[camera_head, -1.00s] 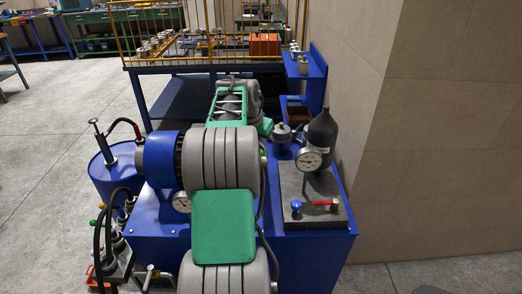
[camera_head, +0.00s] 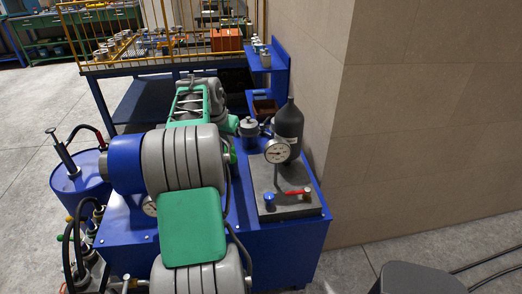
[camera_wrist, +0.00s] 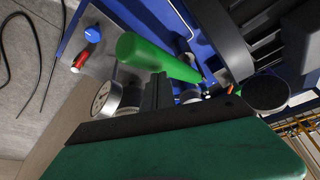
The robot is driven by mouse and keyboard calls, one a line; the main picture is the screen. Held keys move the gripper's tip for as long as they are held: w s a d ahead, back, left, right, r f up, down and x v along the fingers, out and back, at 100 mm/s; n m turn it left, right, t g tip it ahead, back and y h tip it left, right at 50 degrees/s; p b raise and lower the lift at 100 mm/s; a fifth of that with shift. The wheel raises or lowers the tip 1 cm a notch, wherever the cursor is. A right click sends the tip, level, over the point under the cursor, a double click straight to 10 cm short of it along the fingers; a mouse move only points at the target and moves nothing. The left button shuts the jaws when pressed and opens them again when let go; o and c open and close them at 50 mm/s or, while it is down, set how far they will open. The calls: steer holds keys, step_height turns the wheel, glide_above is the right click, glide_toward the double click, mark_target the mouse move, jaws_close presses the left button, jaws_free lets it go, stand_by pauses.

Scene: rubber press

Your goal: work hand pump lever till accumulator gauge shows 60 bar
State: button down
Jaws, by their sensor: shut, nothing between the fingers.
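The pressure gauge (camera_head: 277,150) stands in front of the black accumulator bottle (camera_head: 288,125) on the blue stand. It has a white face; its needle points roughly left and the numbers are too small to read. It shows edge-on in the wrist view (camera_wrist: 105,98). A green cylindrical grip (camera_wrist: 150,55), apparently the pump lever's handle, lies across the wrist view just beyond my fingers. My gripper (camera_wrist: 158,88) is shut and empty, with the grip close by its tips; I cannot tell if they touch. My arm hides the gripper in the head view.
A red-handled valve (camera_head: 297,192) and a blue knob (camera_head: 268,198) sit on the grey block. A blue drum (camera_head: 80,185) stands at left. A caged bench (camera_head: 165,65) is behind.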

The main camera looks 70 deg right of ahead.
steer(key=shift+f+b, duration=3.6)
steer(key=shift+f, duration=2)
step_height(320, 180, up, 12)
steer(key=p, duration=0.8)
steer(key=shift+r+p, duration=0.15)
steer(key=shift+p, duration=0.15)
steer(key=shift+f+b, duration=4.3)
steer(key=shift+f, duration=1.95)
step_height(320, 180, up, 12)
steer(key=p, duration=0.8)
steer(key=shift+r+p, duration=0.2)
steer(key=shift+p, duration=0.15)
steer(key=shift+f, duration=0.1)
